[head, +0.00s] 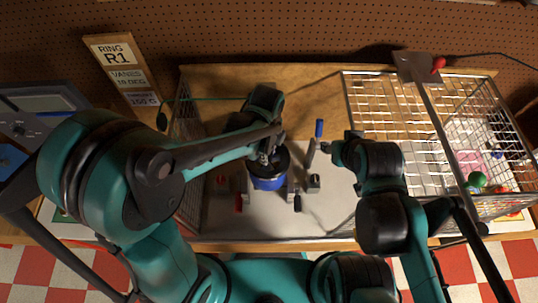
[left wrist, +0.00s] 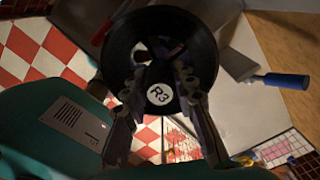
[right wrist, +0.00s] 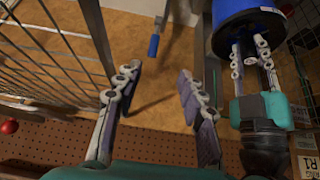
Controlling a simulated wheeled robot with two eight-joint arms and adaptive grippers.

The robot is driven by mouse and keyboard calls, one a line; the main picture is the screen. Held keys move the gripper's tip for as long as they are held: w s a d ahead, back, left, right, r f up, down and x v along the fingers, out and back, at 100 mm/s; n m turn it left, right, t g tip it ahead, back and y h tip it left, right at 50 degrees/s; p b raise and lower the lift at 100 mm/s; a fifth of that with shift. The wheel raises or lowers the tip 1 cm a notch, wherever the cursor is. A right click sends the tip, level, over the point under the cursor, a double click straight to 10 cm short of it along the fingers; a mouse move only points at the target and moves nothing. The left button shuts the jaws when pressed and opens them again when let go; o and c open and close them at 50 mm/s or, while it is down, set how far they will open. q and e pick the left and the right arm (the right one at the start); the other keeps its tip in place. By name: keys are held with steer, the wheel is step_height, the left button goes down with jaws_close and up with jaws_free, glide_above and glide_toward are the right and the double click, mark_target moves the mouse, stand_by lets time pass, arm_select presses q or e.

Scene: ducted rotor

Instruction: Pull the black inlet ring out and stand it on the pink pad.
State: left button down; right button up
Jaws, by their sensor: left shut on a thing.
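The blue duct (head: 268,183) stands upright on the grey board in the head view, with the black inlet ring (head: 283,162) at its top. In the left wrist view the ring (left wrist: 119,45) is a dark round piece with a white R3 label. My left gripper (head: 265,155) is shut on the ring. I cannot tell whether the ring has lifted from the duct. My right gripper (right wrist: 155,100) is open and empty, beside the duct; it also shows in the head view (head: 337,148). The pink pad (head: 468,160) lies inside the wire cage at the right, partly behind the wires.
A wire cage (head: 375,100) covers the right side, with coloured balls (head: 477,179) inside. A sign (head: 120,65) reads RING R1.

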arm_select(q)
steer(key=shift+r, duration=0.15)
steer(key=shift+r+p, duration=0.3)
steer(key=shift+r, duration=0.05)
stand_by(0.4)
steer(key=shift+r+p, duration=1.25)
steer(key=shift+r, duration=0.6)
